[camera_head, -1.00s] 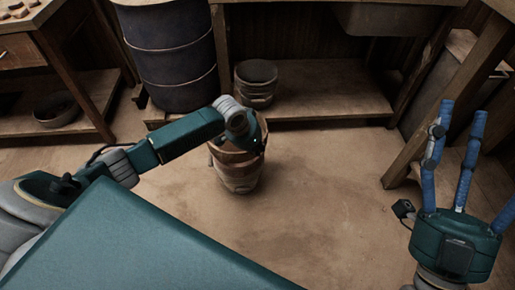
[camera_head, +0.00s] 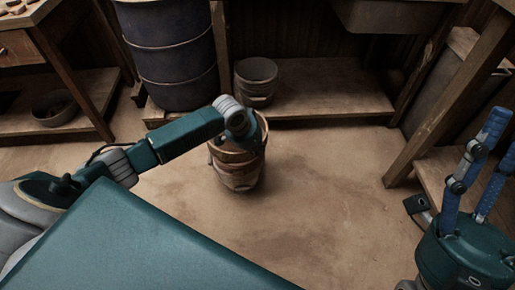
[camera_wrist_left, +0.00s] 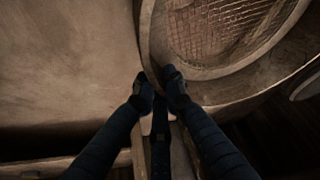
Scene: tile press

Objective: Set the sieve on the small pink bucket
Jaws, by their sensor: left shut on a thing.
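The small pink bucket (camera_head: 238,178) stands upright on the floor, brownish in this light. The sieve (camera_head: 222,153), a round brown hoop, is at the bucket's mouth, partly covered by my left wrist. In the left wrist view its wire mesh (camera_wrist_left: 225,28) and hoop fill the upper right, with a curved wall below it. My left gripper (camera_wrist_left: 160,87) is shut on the sieve's rim. I cannot tell whether the sieve rests fully on the bucket. My right gripper (camera_head: 502,138) is open and empty at the right edge, away from both.
A grey bucket (camera_head: 257,82) stands on the low wooden shelf (camera_head: 335,98) behind. A dark blue drum (camera_head: 172,52) is to its left. A bowl (camera_head: 57,108) is on the far left shelf. A wooden bench leg (camera_head: 440,110) stands right. The middle floor is clear.

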